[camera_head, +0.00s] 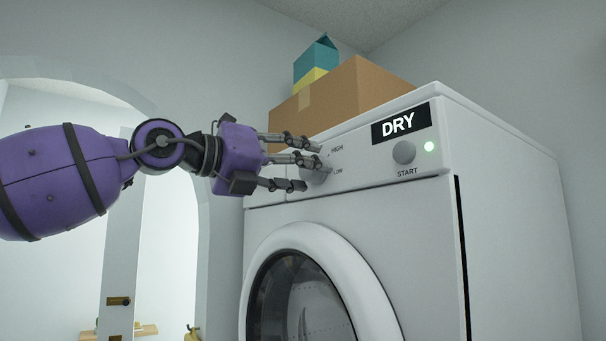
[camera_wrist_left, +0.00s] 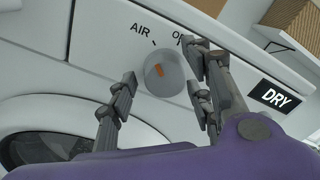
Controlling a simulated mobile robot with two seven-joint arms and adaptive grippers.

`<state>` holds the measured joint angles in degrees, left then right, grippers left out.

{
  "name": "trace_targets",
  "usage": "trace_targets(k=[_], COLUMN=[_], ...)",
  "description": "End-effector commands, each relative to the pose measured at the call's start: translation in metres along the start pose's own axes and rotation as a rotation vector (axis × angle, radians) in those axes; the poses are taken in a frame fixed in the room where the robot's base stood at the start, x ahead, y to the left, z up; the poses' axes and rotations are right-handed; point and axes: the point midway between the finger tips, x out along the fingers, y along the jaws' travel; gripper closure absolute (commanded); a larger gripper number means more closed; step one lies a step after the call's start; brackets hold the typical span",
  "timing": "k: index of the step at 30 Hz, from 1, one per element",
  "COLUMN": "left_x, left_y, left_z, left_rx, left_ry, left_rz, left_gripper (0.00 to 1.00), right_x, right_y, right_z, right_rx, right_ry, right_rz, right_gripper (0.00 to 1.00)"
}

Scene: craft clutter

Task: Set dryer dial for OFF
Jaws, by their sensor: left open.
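The dryer (camera_head: 520,220) is white, with a black DRY label on its front panel. Its grey round dial (camera_head: 318,176) is partly hidden by my fingers in the head view, with HIGH and LOW printed to its right. In the left wrist view the dial (camera_wrist_left: 168,80) bears an orange mark slanting toward the tick by AIR. A label starting with O, at the upper right of the dial, is partly covered by a finger. My left gripper (camera_head: 312,167) is open, its fingers on either side of the dial; contact cannot be told. My right gripper is not in view.
The round door (camera_head: 318,245) is below. An arched doorway is at left.

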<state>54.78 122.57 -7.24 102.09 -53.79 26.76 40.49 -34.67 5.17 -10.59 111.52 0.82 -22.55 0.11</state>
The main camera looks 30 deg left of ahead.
Motion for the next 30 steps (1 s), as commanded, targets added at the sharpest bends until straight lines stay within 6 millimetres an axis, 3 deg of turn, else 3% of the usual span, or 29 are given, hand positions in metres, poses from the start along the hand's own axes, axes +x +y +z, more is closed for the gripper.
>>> trace_targets(k=[5, 15, 30], left_x=[-0.0009, -0.0008, -0.0012], left_y=[-0.0009, -0.0003, -0.0006], left_z=[0.0008, 0.0009, 0.0025], left_rx=[0.001, 0.000, 0.096], left_ry=[-0.001, -0.001, -0.003], left_rz=[-0.001, 0.000, -0.001], left_gripper=[0.53, 0.95, 0.95], right_x=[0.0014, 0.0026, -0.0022], right_y=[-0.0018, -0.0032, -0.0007], right_z=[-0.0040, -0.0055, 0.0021], right_rx=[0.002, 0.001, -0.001], right_ry=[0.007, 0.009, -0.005], right_rz=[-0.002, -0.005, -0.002], right_gripper=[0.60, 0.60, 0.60])
